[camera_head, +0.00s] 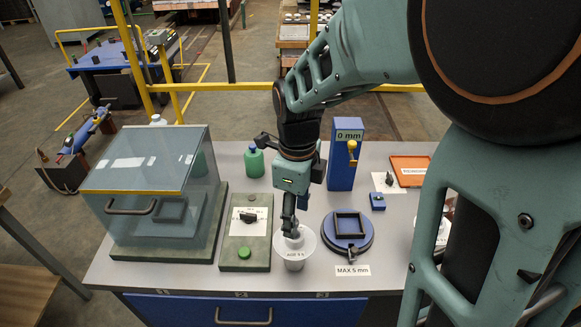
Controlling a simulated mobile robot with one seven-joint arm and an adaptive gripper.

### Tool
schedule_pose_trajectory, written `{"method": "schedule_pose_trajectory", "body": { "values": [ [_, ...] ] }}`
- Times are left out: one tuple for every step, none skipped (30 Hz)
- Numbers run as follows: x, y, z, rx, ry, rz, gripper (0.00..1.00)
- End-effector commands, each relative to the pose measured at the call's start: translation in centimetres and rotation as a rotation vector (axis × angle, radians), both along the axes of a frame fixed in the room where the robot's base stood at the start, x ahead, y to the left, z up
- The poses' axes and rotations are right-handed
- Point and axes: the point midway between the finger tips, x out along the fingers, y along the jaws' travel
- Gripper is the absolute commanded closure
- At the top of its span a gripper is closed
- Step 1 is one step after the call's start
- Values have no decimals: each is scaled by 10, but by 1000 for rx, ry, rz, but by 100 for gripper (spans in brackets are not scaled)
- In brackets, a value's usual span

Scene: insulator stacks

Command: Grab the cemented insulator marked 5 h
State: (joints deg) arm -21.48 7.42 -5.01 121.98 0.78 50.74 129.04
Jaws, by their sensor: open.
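A white, cup-like insulator (296,263) stands upright on the grey bench near its front edge. Its label is small and appears to end in "5 h". My gripper (290,232) points down over it, with the fingertips at or just inside its top rim. The gripper is open. The fingers hide part of the rim and the inside, and I cannot tell whether they touch it.
A clear-lidded box (150,190) and a green-based switch panel (246,232) stand left of the insulator. A round blue fixture (347,232) stands close on its right. A blue gauge post (346,160) and green bottle (254,161) are behind.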

Motion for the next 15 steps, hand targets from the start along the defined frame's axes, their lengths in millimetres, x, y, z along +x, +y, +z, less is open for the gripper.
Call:
{"method": "schedule_pose_trajectory", "body": {
  "values": [
    [0,0,-6,0,1,0,50],
    [0,0,-8,0,0,0,50],
    [0,0,-10,0,0,0,50],
    [0,0,-11,0,0,0,50],
    [-1,0,-13,0,0,0,50],
    [-1,0,-17,0,1,0,50],
    [-2,1,-21,-1,3,0,50],
    [-3,1,-26,-1,4,0,50],
    [-4,1,-32,-1,4,0,50],
    [-5,2,-37,-1,4,0,50],
    [-6,2,-42,-1,4,0,50],
    [-5,2,-48,0,2,-1,50],
    [-5,2,-52,0,2,-1,50],
    [-5,2,-55,0,2,-1,50],
    [-4,2,-58,0,0,-1,50]
  ]
}}
